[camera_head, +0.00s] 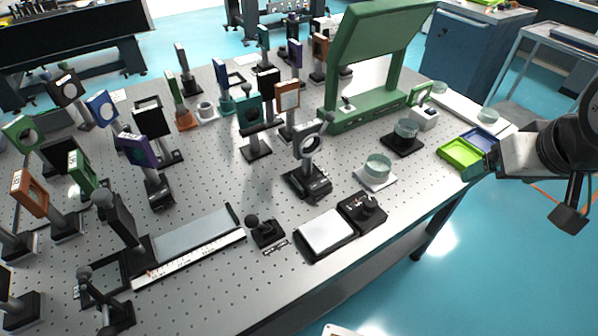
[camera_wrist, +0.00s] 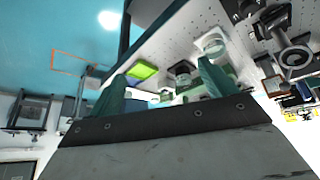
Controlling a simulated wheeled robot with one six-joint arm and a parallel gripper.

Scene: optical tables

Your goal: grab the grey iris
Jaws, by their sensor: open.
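The grey iris (camera_head: 308,144) is a round ring with a small lever, standing upright on a post and black base near the middle of the optical table. In the wrist view the grey iris (camera_wrist: 294,58) shows at the upper right, away from my fingers. My gripper (camera_head: 478,168) is at the right, beyond the table's right edge, well apart from the iris. In the wrist view my gripper (camera_wrist: 162,86) has its two teal fingers spread with nothing held between them.
A green arch frame (camera_head: 375,60) stands behind the iris. A glass dish (camera_head: 377,168), a black dish stand (camera_head: 403,138) and a lime tray (camera_head: 460,153) lie between the iris and my gripper. Several post-mounted optics crowd the left. A flat white-topped device (camera_head: 326,232) lies in front.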

